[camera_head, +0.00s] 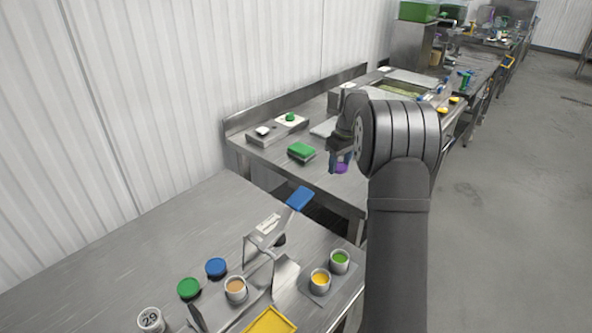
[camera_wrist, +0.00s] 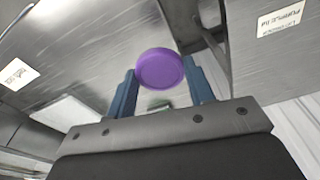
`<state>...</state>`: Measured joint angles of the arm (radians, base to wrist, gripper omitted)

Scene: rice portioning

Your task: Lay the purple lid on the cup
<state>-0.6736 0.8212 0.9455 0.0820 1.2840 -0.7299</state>
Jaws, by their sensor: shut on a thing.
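My gripper (camera_head: 341,160) is raised above the gap between the near table and the far bench. It is shut on the purple lid (camera_head: 341,168), a small round disc that shows only partly in the head view. In the wrist view the purple lid (camera_wrist: 160,69) sits between the two blue fingers of my gripper (camera_wrist: 160,84). On the near table stand a cup with tan contents (camera_head: 236,289), a cup with yellow contents (camera_head: 320,281) and a cup with green contents (camera_head: 340,261). All are open and well apart from the lid. Which cup is meant I cannot tell.
A green lid (camera_head: 189,288) and a blue lid (camera_head: 216,267) lie left of the tan cup. A blue-handled tool (camera_head: 300,199) rests on a metal stand (camera_head: 262,240). The near table's left side is clear.

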